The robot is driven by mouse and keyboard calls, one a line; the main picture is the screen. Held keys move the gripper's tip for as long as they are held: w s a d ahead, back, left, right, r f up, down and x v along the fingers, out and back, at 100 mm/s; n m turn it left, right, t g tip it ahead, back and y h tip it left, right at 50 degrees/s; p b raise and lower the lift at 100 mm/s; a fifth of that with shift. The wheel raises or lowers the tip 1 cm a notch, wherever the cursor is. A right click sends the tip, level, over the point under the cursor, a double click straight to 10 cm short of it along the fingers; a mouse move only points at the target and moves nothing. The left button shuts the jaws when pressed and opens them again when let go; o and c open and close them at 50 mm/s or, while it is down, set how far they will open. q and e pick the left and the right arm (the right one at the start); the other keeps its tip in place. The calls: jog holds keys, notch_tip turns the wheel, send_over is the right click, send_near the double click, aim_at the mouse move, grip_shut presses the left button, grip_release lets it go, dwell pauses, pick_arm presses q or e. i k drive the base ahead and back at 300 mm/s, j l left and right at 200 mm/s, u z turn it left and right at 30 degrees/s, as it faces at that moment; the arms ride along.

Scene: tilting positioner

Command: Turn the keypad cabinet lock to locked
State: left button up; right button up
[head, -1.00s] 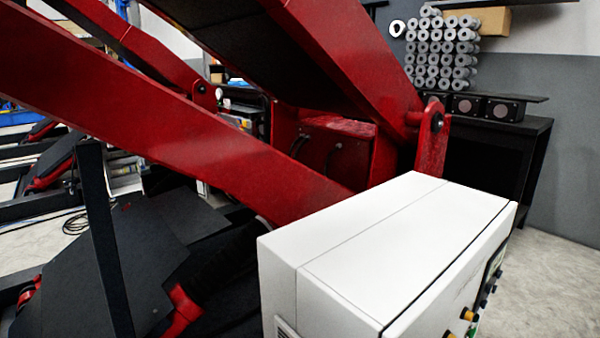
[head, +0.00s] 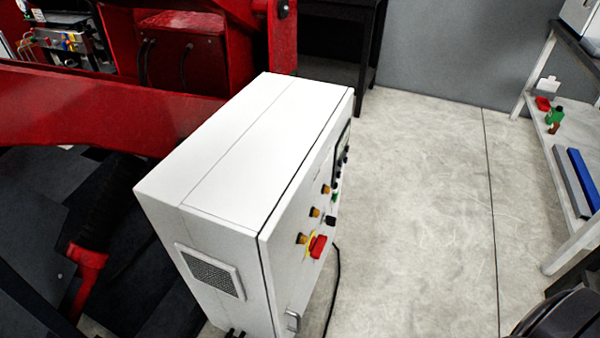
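The white control cabinet (head: 230,150) stands at the centre of the head view, seen from above and to one side. Its front face is turned to the right and shows at a steep slant. That face carries a red switch (head: 318,246) on a yellow plate, several orange and dark buttons (head: 315,212), a dark panel near the far edge that may be the keypad or a display, and a metal handle (head: 292,320) low on the near side. I cannot make out the lock or its setting. Neither gripper shows.
Red lift beams (head: 100,110) stand behind and left of the cabinet. A cable (head: 334,290) runs down by its front. A workbench (head: 560,165) with blue and green items stands at the right. The concrete floor (head: 430,200) between is clear. A dark rounded shape fills the bottom right corner.

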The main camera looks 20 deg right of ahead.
aim_at(331, 220)
jog(key=z, duration=0.9)
